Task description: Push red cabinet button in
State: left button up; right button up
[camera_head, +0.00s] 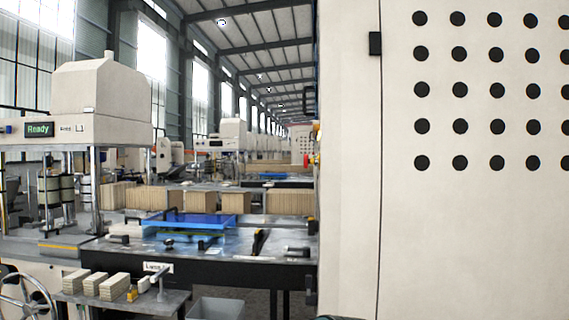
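A large beige cabinet (349,190) fills the right side of the head view. Its front has rows of round black holes, a dark vertical seam and a small black latch (375,43). A small red part (307,160) sticks out from the cabinet's left edge, seen from the side. It may be the red button, but it is too small to tell. The cabinet's left face is almost edge-on, so most of it is hidden. Neither of my grippers is in view.
A machine with a "Ready" display (39,129) stands at the left. A dark-edged worktable (210,270) with a blue sheet (190,220) stands left of the cabinet. In front are a small table (165,300) with stacked blocks, a grey bin (215,308) and a handwheel (28,300).

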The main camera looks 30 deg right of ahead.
aim_at(307, 161)
jog(key=i+j+z, duration=0.15)
jog(key=i+j, duration=0.2)
jog(key=i+j+z, duration=0.2)
jog(key=i+j, duration=0.15)
jog(key=j, duration=0.15)
jog(key=z, duration=1.3)
